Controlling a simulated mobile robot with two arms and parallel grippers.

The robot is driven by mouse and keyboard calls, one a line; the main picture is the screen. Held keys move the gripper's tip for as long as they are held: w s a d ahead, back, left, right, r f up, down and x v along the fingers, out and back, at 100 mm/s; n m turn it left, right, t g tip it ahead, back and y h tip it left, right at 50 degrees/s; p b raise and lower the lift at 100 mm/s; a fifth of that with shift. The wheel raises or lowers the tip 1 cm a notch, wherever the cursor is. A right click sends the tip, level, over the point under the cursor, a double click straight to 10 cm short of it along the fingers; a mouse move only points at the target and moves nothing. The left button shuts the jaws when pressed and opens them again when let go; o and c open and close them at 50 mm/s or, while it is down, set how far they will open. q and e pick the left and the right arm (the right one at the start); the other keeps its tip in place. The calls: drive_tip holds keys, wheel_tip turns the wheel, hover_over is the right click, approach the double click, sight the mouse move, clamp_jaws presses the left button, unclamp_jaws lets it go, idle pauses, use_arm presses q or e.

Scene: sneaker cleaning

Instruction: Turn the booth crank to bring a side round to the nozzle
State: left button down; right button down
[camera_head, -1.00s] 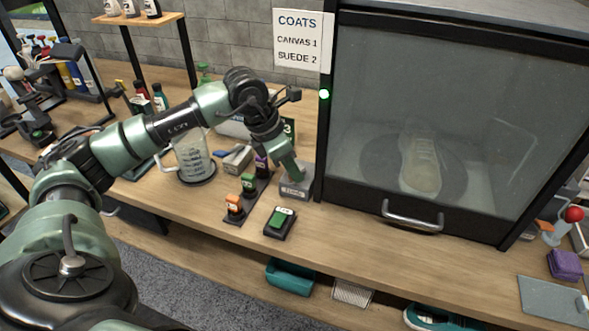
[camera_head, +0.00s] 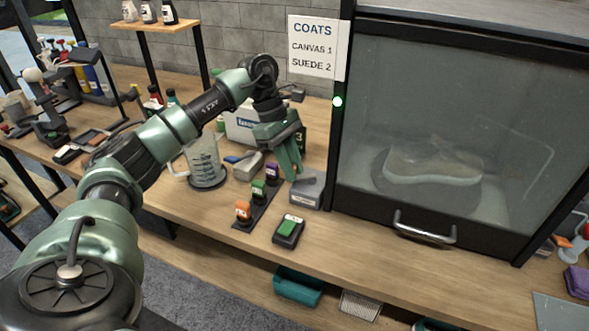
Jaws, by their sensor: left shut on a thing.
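The spray booth (camera_head: 350,170) stands at the right with its glass front down. Behind the hazy glass a pale sneaker (camera_head: 432,165) lies side-on on a dark round turntable (camera_head: 385,185). A grey box (camera_head: 308,190) with a label sits on the bench against the booth's left side. My left gripper (camera_head: 291,172) reaches down at this box from the left, its green fingers shut on what seems to be the crank handle. The fingers hide the handle itself. My right gripper is out of view.
Orange, green and purple-topped bottles (camera_head: 258,190) stand in a dark rack just left of the box. A green button (camera_head: 289,228) lies in front. A clear jug (camera_head: 205,162) stands behind left. A green light (camera_head: 337,101) glows on the booth frame.

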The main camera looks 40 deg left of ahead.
use_arm(q)
drive_tip(key=shift+w+a+m+g+y, duration=0.15)
drive_tip(key=shift+w+a+m+g, duration=0.2)
drive_tip(key=shift+m, duration=0.75)
drive_tip(key=shift+w+a+m+g+y, duration=0.15)
drive_tip(key=shift+w+m+g, duration=0.35)
drive_tip(key=shift+m, duration=0.6)
drive_tip(key=shift+w+a+m+g+y, duration=0.1)
drive_tip(key=shift+w+a+m+g, duration=0.25)
drive_tip(key=shift+m, duration=0.75)
drive_tip(key=shift+d, duration=0.1)
drive_tip(key=c, duration=1.3)
unclamp_jaws()
drive_tip(key=p+v, duration=0.1)
drive_tip(key=v, duration=0.6)
drive_tip(key=shift+w+r, duration=0.15)
drive_tip(key=shift+r, duration=0.2)
